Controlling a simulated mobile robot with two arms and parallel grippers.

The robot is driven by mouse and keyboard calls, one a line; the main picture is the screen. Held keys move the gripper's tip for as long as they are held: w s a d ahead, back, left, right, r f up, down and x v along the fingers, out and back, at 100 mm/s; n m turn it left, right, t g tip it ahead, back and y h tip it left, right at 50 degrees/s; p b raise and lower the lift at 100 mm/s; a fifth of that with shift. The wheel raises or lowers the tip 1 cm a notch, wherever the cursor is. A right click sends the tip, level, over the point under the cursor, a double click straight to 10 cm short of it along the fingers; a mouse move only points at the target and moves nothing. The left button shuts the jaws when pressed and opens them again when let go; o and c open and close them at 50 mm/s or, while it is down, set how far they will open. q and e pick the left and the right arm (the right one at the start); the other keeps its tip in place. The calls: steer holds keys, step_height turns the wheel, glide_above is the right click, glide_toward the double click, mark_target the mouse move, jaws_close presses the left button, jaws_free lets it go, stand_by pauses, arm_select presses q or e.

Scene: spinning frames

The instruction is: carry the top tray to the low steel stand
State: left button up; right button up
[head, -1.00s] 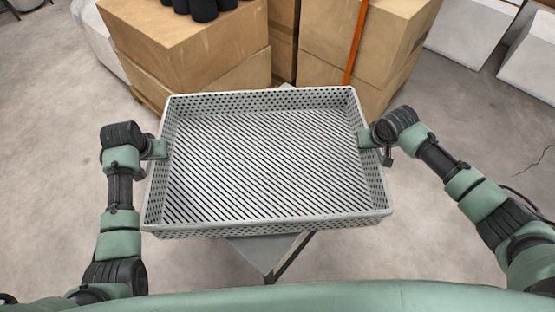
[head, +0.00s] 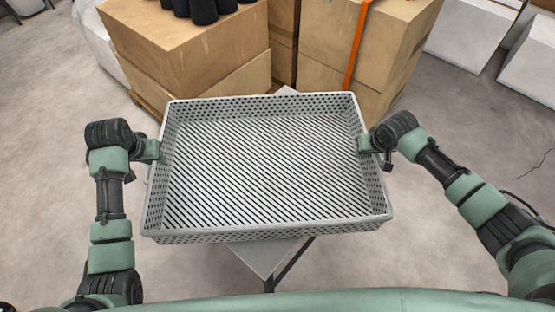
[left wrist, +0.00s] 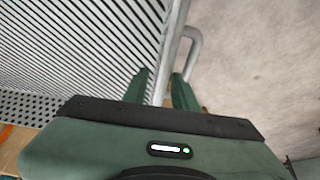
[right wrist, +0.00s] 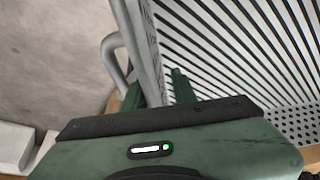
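The tray (head: 266,237) is a grey perforated basket with a slotted floor, seen empty and roughly level in the head view. Its left wall shows in the left wrist view (left wrist: 168,50) and its right wall in the right wrist view (right wrist: 150,50). My left gripper (head: 158,151) has its fingers on either side of the left wall and looks shut on it. My right gripper (head: 366,144) looks shut on the right wall the same way. A grey metal stand (head: 265,257) shows under the tray; the tray hides most of it and any contact between them.
Cardboard boxes (head: 185,45) with black cylinders (head: 203,12) on top stand behind the tray at left. More boxes (head: 390,40) with an orange strap (head: 356,45) stand behind at right. White blocks (head: 530,65) lie at far right. Concrete floor is open on both sides.

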arm_select(q)
steer(key=v, duration=0.6)
steer(key=shift+s+r, duration=0.1)
steer(key=shift+r, duration=0.3)
arm_select(e)
steer(key=shift+s+r, duration=0.1)
steer(key=shift+r, duration=0.1)
steer(key=v, duration=1.1)
steer(key=shift+s+r, duration=0.15)
steer(key=shift+r, duration=0.05)
